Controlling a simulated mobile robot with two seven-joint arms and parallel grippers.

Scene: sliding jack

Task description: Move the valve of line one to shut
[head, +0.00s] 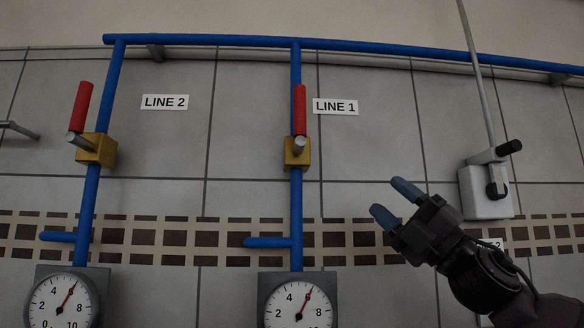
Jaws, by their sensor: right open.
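The line one valve has a brass body (296,152) on a blue vertical pipe, beside the LINE 1 label (335,107). Its red handle (299,110) points straight up, in line with the pipe. My right gripper (393,201) is open and empty, to the right of and below the valve, its blue-grey fingertips pointing up and left. It is apart from the valve and the pipe. My left gripper is not in view.
The line two valve (97,149) with its red handle (80,106) is at the left. Dial gauges (298,304) sit below both valves. A short blue stub (267,242) juts left from line one's pipe. A white box with a crank (486,191) is at the right.

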